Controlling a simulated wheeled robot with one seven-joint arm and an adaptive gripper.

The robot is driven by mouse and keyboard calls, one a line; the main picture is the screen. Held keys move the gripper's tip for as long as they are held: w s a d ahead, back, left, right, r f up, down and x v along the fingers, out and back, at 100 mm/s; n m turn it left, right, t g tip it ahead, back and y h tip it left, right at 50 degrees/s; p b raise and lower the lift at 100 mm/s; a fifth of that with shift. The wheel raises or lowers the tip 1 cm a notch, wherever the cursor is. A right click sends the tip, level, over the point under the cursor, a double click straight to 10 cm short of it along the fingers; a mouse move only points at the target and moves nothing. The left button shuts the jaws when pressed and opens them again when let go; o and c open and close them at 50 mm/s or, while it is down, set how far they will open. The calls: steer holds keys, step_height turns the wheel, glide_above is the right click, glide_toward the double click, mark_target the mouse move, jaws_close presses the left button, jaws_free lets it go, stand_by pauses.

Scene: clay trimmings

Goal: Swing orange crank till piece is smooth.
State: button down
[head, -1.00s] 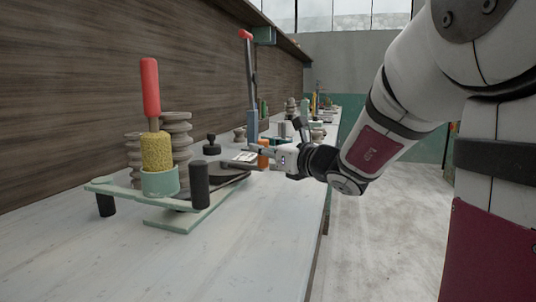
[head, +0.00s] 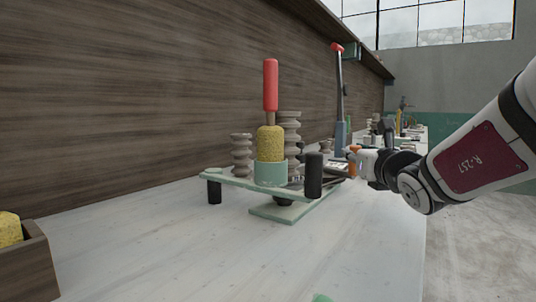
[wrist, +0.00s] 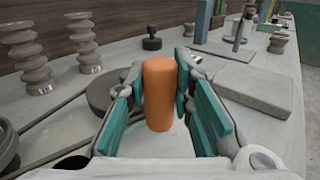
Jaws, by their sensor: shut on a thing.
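The orange crank handle (wrist: 158,95) stands upright between my gripper's teal-padded fingers in the wrist view. My gripper (wrist: 160,90) is shut on it. In the head view my gripper (head: 362,162) is at the right end of the green stand, with a bit of the orange handle (head: 353,148) showing. A dark grey round disc (wrist: 104,90) lies left of the handle in the wrist view, partly hidden by a finger. I cannot make out which piece is being smoothed or how smooth its surface is.
A green stand (head: 226,182) with black posts holds a teal cup (head: 270,173) with a yellow sponge and red-handled tool. Ridged clay spindles (wrist: 35,65) stand nearby. A grey slab (wrist: 255,88) lies right of my gripper.

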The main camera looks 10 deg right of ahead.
steer(key=shift+w+a+r, duration=0.15)
steer(key=shift+a, duration=0.2)
steer(key=c, duration=1.4)
jaws_free()
steer(key=shift+o, duration=0.2)
steer(key=shift+d, duration=0.1)
steer(key=s, duration=1.2)
steer(key=shift+a, duration=0.45)
